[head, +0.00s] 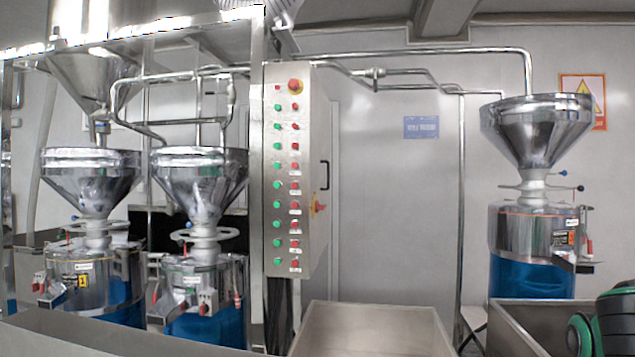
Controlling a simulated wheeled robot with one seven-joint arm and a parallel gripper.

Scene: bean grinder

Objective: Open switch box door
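The switch box (292,170) is a tall grey metal cabinet mounted on a steel frame, left of the middle in the head view. Its narrow front carries rows of green and red buttons, with a larger red knob at the top. That side looks flush, with no gap visible. My gripper is not in view. A dark rounded part with green rings at the lower right corner seems to be part of my arm.
Two grinders with steel hoppers (203,185) stand left of the box; another grinder (533,230) stands at the right. An open metal bin (375,328) sits low in front of the box, and another (540,312) at lower right. A vertical pipe (461,200) stands between box and right grinder.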

